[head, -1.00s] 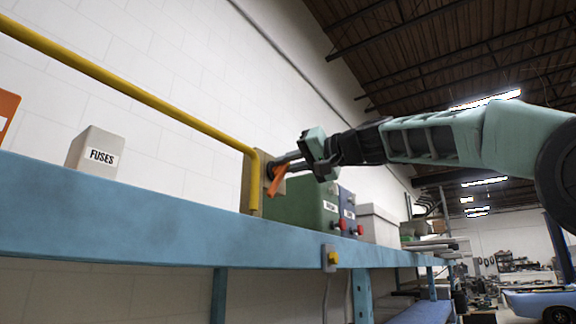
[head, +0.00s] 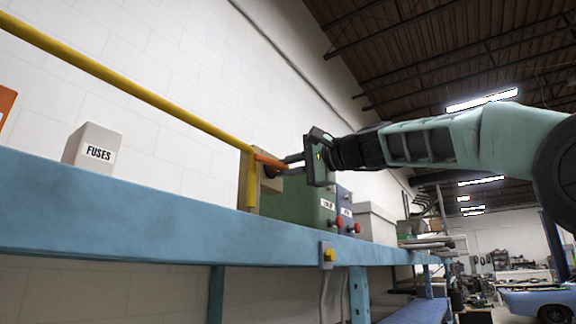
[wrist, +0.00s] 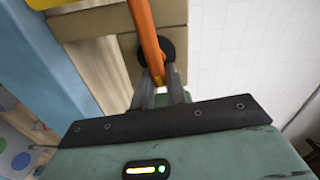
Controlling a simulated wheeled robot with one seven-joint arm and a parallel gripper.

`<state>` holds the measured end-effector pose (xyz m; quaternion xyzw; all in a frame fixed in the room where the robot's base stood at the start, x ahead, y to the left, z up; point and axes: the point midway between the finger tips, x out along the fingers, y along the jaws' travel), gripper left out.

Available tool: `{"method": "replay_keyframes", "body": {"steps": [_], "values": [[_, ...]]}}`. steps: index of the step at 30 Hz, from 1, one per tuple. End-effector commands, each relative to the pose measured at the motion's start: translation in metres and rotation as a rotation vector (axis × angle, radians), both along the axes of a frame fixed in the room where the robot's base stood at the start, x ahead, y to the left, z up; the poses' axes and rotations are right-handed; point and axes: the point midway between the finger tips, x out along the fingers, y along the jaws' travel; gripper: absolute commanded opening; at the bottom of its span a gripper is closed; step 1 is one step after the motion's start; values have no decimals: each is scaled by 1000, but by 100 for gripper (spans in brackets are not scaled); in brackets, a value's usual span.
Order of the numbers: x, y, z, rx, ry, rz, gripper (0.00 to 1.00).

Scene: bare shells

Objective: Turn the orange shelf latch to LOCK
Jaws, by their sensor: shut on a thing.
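The orange latch (head: 268,159) is mounted on a tan wooden block (head: 271,184) at the yellow rail's end post. Its handle lies close to level in the head view, with its left end near the post. In the wrist view the orange handle (wrist: 146,35) runs over a dark round pivot (wrist: 165,52) on the wooden block. My gripper (head: 287,165) is shut on the latch; its two fingers (wrist: 161,93) close around the handle's near end in the wrist view. No LOCK marking is readable.
The blue shelf (head: 150,212) runs along the white wall under the yellow rail (head: 120,85). A FUSES box (head: 93,146) stands to the left. A green box (head: 300,207) and a blue box with red knobs stand just right of the latch.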

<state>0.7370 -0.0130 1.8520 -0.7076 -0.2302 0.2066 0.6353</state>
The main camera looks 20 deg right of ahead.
Motion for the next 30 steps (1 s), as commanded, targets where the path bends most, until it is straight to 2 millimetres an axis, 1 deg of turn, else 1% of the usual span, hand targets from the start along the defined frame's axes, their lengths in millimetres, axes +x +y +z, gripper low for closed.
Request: {"method": "replay_keyframes", "body": {"steps": [9, 24, 25, 26, 27, 30], "values": [[1, -2, -2, 85, 63, -4, 0], [1, -2, -3, 102, 75, -4, 0], [1, -2, -3, 102, 75, -4, 17], [1, -2, -3, 102, 75, -4, 26], [1, -2, -3, 101, 74, -3, 36], [1, -1, -3, 101, 74, -3, 36]]}}
